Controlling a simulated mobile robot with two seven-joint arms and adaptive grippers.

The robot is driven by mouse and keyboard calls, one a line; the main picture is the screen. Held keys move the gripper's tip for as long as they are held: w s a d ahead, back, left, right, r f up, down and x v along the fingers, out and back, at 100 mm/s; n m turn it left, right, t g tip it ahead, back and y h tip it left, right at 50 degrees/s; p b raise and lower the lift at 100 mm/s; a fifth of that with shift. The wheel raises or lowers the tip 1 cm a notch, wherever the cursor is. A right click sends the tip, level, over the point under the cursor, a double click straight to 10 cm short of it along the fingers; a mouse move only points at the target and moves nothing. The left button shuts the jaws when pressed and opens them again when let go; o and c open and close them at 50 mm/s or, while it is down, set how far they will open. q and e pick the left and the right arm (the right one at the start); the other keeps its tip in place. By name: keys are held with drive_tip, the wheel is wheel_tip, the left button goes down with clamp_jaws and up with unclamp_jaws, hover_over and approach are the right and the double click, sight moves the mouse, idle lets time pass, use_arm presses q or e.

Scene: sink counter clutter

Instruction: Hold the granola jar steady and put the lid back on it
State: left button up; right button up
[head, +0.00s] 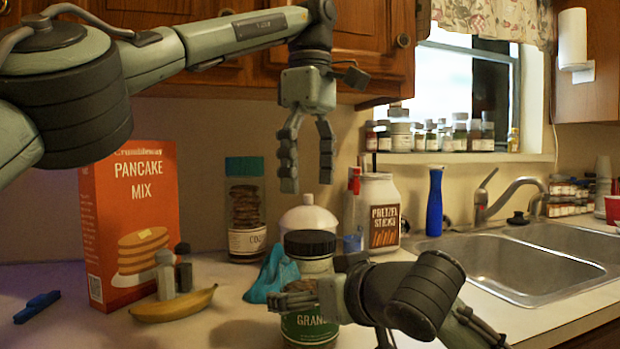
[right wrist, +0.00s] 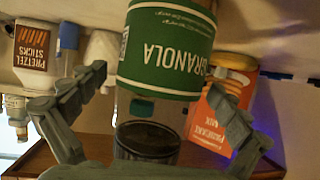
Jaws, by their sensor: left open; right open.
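The granola jar (head: 309,327) stands upright on the counter, with a green label and clear glass above it. In the right wrist view the jar (right wrist: 165,48) appears upside down. The black lid (head: 310,243) rests on the jar's top; whether it is screwed down I cannot tell. The lid (right wrist: 147,140) also shows in the right wrist view. My left gripper (head: 308,184) is open and empty, pointing down above the lid. My right gripper (head: 312,292) is open at the jar, with its fingers on either side and gaps visible in the wrist view.
A blue cloth (head: 270,277) lies just left of the jar. The pancake mix box (head: 135,225), a banana (head: 173,305), a cookie jar (head: 246,215) and pretzel jar (head: 380,190) stand around. A blue bottle (head: 435,200) is near the sink (head: 530,270).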

drive_tip(key=shift+s, duration=0.1)
drive_tip(key=v, duration=1.2)
drive_tip(key=shift+f, duration=0.1)
